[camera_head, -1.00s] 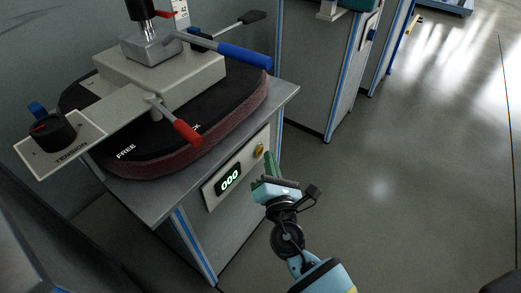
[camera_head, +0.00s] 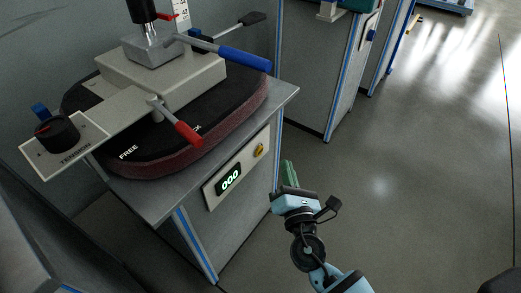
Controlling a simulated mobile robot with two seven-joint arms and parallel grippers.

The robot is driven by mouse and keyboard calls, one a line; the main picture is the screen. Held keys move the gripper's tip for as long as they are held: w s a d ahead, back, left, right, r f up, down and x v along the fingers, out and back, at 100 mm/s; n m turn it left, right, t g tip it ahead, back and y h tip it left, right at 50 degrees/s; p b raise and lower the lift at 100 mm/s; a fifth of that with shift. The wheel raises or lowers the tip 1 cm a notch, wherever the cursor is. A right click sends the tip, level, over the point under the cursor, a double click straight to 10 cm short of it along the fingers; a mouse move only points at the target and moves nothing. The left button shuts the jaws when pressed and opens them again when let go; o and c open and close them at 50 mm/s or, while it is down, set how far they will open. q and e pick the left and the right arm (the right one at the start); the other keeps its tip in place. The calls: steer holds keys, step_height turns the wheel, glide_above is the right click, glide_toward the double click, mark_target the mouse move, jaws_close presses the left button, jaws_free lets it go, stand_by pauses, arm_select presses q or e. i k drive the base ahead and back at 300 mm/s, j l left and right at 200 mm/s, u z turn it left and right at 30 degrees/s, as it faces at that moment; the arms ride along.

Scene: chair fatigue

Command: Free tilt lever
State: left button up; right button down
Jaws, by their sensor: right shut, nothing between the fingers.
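A lever with a red grip (camera_head: 183,132) sticks out from the grey mechanism housing (camera_head: 175,82), pointing toward the front right. The task's name does not show on either lever. My right gripper (camera_head: 289,175) is shut and empty, in front of the bench's right side, well apart from both levers. My left gripper is not in view.
A black tension knob (camera_head: 57,134) stands on a plate at the left. The bench front (camera_head: 225,188) carries a display reading 000 and a yellow knob (camera_head: 259,151). Another cabinet (camera_head: 315,75) stands behind.

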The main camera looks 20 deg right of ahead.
mark_target(172, 121)
steer(key=k+j, duration=0.1)
steer(key=k, duration=0.4)
steer(key=k+j, duration=0.1)
steer(key=k, duration=0.4)
